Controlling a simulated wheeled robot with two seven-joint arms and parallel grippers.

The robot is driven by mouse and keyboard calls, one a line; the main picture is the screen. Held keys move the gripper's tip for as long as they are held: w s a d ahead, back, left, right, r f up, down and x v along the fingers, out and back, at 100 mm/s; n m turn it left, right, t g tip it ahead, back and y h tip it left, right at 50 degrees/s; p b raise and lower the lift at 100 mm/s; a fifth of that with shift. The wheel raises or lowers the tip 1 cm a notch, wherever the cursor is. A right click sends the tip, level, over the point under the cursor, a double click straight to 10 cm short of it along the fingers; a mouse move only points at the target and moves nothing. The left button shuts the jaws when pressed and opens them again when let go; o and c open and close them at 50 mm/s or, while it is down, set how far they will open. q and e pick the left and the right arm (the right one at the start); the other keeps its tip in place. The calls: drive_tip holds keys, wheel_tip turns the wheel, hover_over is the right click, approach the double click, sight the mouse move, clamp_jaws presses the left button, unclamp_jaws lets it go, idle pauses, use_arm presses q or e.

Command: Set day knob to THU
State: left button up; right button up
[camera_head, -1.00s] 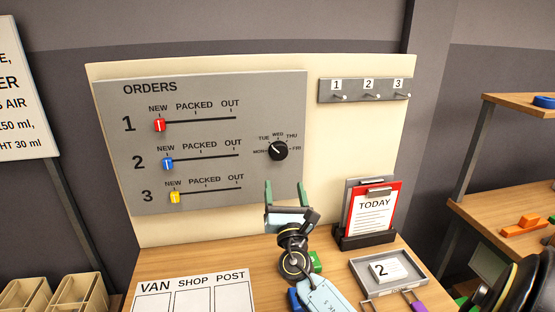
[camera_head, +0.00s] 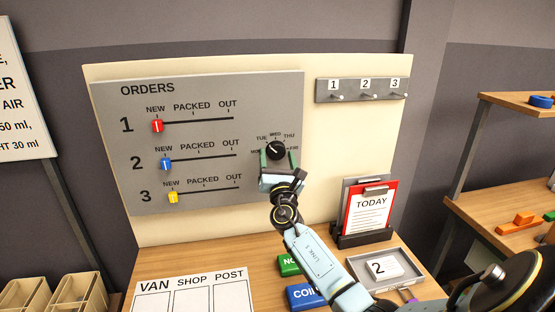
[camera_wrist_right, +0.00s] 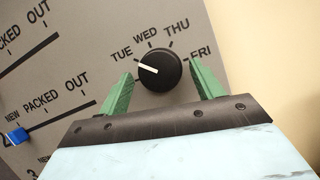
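The black day knob (camera_head: 276,150) sits at the right of the grey ORDERS board (camera_head: 245,100). In the wrist view the knob (camera_wrist_right: 160,70) shows its white pointer turned left, on the TUE side; its exact mark is hard to tell. The THU label (camera_wrist_right: 177,27) is up and right of it. My right gripper (camera_head: 279,158) is open, with a green finger on each side of the knob. In the wrist view the fingers of this gripper (camera_wrist_right: 160,80) stand apart from the knob's sides, and the left one covers the MON area. My left gripper is not in view.
Red (camera_head: 157,126), blue (camera_head: 166,163) and yellow (camera_head: 173,197) sliders stand at NEW. A hook strip (camera_head: 361,89) is right of the board. Below are a TODAY clipboard (camera_head: 370,208), a grey tray (camera_head: 412,277), and green (camera_head: 290,264) and blue (camera_head: 305,296) blocks.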

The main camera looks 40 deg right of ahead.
drive_tip(key=c, duration=0.9)
drive_tip(key=shift+o, duration=0.2)
drive_tip(key=shift+m+h, duration=0.3)
drive_tip(key=shift+m, duration=0.3)
drive_tip(key=m+g+h+b, duration=0.1)
drive_tip(key=m+g, duration=0.1)
drive_tip(key=m, duration=0.2)
drive_tip(key=shift+a, duration=0.15)
drive_tip(key=m+g, duration=0.1)
drive_tip(key=m, duration=0.2)
drive_tip(key=m+g+h+b, duration=0.1)
drive_tip(key=m, duration=0.2)
drive_tip(key=shift+w+a+r+g, duration=0.15)
drive_tip(key=shift+g, duration=0.15)
drive_tip(key=m, duration=0.1)
drive_tip(key=m+g, duration=0.1)
drive_tip(key=m, duration=0.1)
drive_tip(key=m+g, duration=0.1)
drive_tip(key=m, duration=0.1)
drive_tip(key=shift+a+r+p, duration=0.1)
drive_tip(key=shift+r+p, duration=0.15)
drive_tip(key=shift+p, duration=0.15)
drive_tip(key=m+p, duration=0.1)
drive_tip(key=m, duration=0.1)
drive_tip(key=m+g+y+p, duration=0.1)
drive_tip(key=m, duration=0.1)
drive_tip(key=shift+r+m, duration=0.2)
drive_tip(key=shift+m, duration=0.1)
